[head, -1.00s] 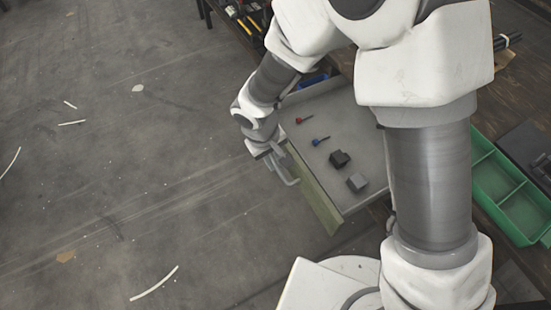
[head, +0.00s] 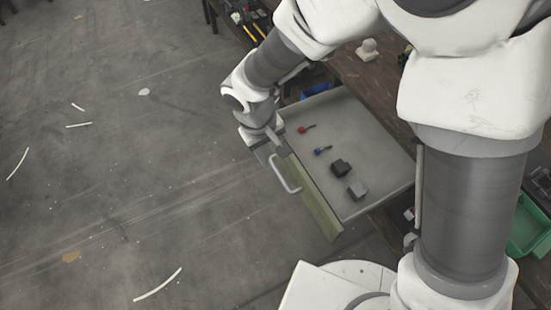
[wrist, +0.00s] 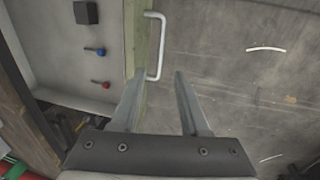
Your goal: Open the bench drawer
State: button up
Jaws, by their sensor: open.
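The bench drawer (head: 372,132) stands pulled out from the bench, with its grey tray floor exposed. Its green front panel (head: 312,200) faces the open floor. A pale bar handle (head: 285,177) is fixed to the panel; in the wrist view the handle (wrist: 158,45) lies ahead of the fingertips. My gripper (wrist: 158,85) is open and empty. In the head view my gripper (head: 270,150) is at the far end of the front panel, beside the handle, and the handle appears clear of the fingers. Whether a finger touches the panel is unclear.
Inside the drawer lie a red-headed piece (head: 306,129), a blue-headed piece (head: 322,151), a black block (head: 340,167) and a grey block (head: 358,190). A green bin (head: 528,225) is at right. The grey floor (head: 130,160) left of the drawer is largely clear.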

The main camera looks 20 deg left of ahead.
notch_tip(320, 180, up, 8)
jog(key=s+a+p, duration=0.1)
jog(key=p, duration=0.1)
jog(key=shift+s+r, duration=0.15)
jog(key=shift+r, duration=0.1)
jog(key=w+d+r+m+t, duration=0.1)
jog(key=w+d+r+m, duration=0.15)
jog(key=d+r, duration=0.5)
jog(key=w+d+r+m, duration=0.2)
jog(key=d+r+m, duration=0.15)
jog(key=d, duration=0.65)
jog(key=s+d+r+m+t+y, duration=0.1)
jog(key=s+d+r+m, duration=0.15)
jog(key=d, duration=0.45)
jog(key=s+d+r+m+t, duration=0.2)
jog(key=s+d+r, duration=0.2)
jog(key=d, duration=0.4)
notch_tip(320, 180, up, 14)
jog(key=p, duration=1.4)
jog(key=shift+s, duration=0.25)
jog(key=shift+a, duration=0.2)
